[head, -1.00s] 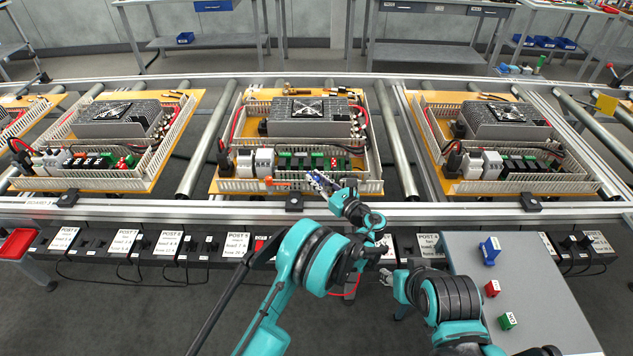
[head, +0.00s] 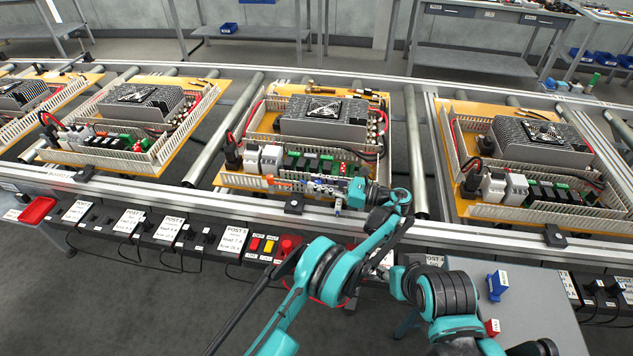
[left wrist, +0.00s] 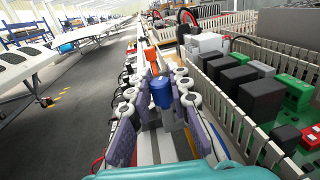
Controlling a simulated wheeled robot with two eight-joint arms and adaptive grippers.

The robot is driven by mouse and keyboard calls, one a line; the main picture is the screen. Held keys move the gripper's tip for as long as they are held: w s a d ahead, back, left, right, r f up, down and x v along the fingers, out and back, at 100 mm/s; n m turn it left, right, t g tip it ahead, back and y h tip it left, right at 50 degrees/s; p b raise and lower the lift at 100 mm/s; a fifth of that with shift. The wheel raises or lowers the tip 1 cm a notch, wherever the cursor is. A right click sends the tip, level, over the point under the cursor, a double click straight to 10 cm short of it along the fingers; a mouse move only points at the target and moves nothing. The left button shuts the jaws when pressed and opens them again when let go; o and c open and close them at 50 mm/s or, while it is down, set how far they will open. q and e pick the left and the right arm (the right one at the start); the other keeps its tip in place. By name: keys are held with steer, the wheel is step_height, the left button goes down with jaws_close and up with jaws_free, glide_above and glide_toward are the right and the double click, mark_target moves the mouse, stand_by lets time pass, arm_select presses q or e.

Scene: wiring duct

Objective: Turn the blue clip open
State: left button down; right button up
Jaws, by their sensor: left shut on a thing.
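The blue clip (left wrist: 161,92) shows in the left wrist view as a small upright blue piece between the fingers of my left gripper (left wrist: 160,112). The jaws are closed around it. In the head view my left gripper (head: 325,186) lies along the front wall of the middle panel's wiring duct (head: 245,181), pointing left. The clip is too small there to tell its angle. An orange piece (head: 270,180) sits on the duct front just left of my fingertips. My right arm shows at the lower right, but I cannot make out its gripper.
The middle panel carries a grey finned unit (head: 322,122) and a row of modules behind the duct. Other panels stand left and right on the conveyor.

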mark_target(319, 182)
stand_by(0.3)
arm_select(q)
steer(key=c, duration=1.4)
jaws_free()
steer(key=shift+o, duration=0.2)
step_height(319, 182, up, 10)
